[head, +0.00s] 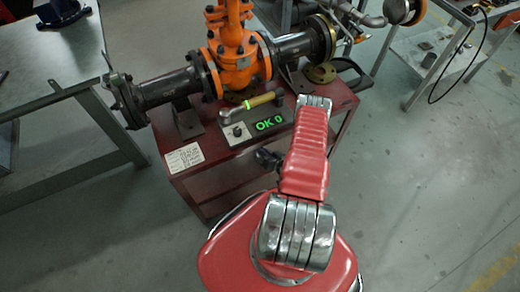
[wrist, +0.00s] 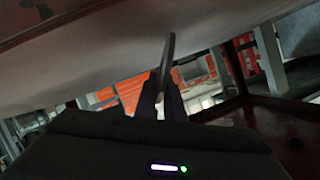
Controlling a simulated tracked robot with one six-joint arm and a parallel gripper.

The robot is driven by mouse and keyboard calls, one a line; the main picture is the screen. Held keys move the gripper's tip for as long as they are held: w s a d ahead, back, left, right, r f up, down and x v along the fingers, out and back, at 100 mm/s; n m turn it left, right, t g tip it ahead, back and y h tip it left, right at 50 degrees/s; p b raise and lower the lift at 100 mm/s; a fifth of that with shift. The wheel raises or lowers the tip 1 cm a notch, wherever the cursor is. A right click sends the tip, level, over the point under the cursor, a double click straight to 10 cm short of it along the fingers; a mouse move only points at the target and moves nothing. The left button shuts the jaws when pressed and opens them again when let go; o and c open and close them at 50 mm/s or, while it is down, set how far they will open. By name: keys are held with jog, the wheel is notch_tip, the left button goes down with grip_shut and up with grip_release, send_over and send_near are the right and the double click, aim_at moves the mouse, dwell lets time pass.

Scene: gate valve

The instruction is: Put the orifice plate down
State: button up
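In the wrist view my gripper (wrist: 163,96) has its dark fingers close together around a thin grey piece seen edge-on, which I take to be the orifice plate (wrist: 168,58). The plate sticks up past the fingertips, close to a pale surface with a red edge. I cannot tell whether it touches that surface. In the head view my arm hides most of the gripper, and only a dark part (head: 268,158) shows beside the front of the red cart (head: 240,175). The plate cannot be made out there.
An orange gate valve (head: 236,62) with dark flanged pipes spans the cart top. A box reading "OK 0" (head: 268,123) and a tool with a yellow handle (head: 262,99) sit in front. Grey tables stand either side.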

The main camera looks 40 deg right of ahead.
jog(key=o, duration=0.3)
jog(key=shift+r, duration=0.15)
jog(key=v, duration=1.2)
dwell(0.9)
